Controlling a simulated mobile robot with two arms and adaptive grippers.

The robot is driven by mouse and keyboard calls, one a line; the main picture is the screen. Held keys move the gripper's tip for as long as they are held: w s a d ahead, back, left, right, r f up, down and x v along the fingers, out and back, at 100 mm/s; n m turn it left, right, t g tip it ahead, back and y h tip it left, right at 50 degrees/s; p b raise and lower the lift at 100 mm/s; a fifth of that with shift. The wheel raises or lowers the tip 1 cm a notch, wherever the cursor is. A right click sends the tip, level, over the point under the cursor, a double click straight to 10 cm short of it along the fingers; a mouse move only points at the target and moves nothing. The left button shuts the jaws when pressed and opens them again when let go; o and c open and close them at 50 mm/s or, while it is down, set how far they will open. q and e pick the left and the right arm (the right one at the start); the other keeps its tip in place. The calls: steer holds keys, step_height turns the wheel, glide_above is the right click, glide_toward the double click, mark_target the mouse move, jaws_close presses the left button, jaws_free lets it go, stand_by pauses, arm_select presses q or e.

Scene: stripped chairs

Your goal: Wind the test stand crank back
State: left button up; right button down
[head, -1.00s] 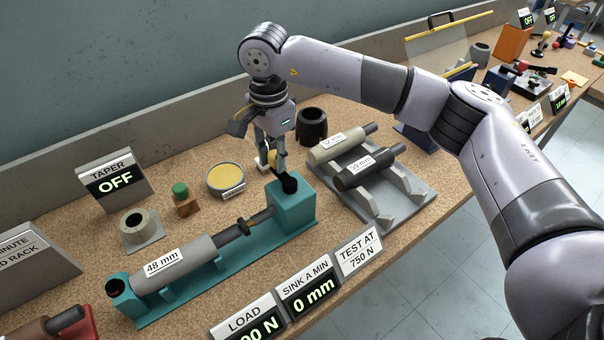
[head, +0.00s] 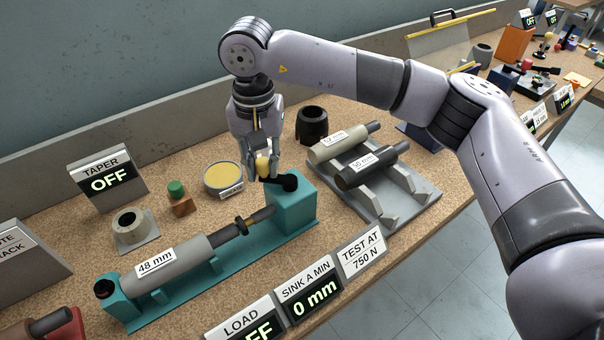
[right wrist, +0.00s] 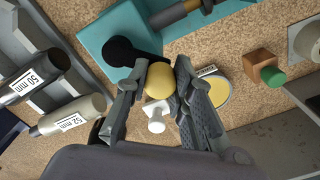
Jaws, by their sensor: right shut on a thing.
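The teal test stand (head: 292,205) holds a grey cylinder marked 48 mm (head: 180,262) lying along it. Its black crank (head: 289,182) sits on top of the block at the right end, with the crank arm pointing left. My right gripper (head: 263,178) comes down from above and is shut on the crank's yellow knob (head: 262,162). In the right wrist view the yellow knob (right wrist: 160,80) sits between both fingers, beside the black crank arm (right wrist: 128,50). The load sign (head: 243,325) shows letters ending in FF; the sink sign (head: 310,292) reads 0 mm. My left gripper is out of view.
A grey rack (head: 405,205) with two cylinders, marked 52 mm and 50 mm, stands right of the stand. A black ring (head: 311,125), a yellow dish (head: 222,178) and a green-topped block (head: 180,200) lie behind it. A small white object (right wrist: 155,117) is near the knob.

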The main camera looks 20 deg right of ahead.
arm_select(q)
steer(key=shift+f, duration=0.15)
arm_select(e)
steer(key=shift+s+a+n, duration=0.1)
steer(key=shift+s+n, duration=0.1)
steer(key=shift+n, duration=0.2)
steer(key=shift+s+f+n+b, duration=0.25)
steer(key=shift+n+b, duration=0.2)
steer(key=shift+n, duration=0.35)
arm_select(q)
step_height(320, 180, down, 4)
steer(key=b, duration=0.2)
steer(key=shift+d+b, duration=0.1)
steer(key=shift+b, duration=0.3)
arm_select(e)
steer(key=s+n, duration=0.1)
steer(key=n, duration=0.1)
steer(key=s+n, duration=0.1)
steer(key=n, duration=0.2)
steer(key=s+n, duration=0.1)
steer(key=n, duration=0.2)
steer(key=shift+s+d+r, duration=0.2)
steer(key=shift+s, duration=0.05)
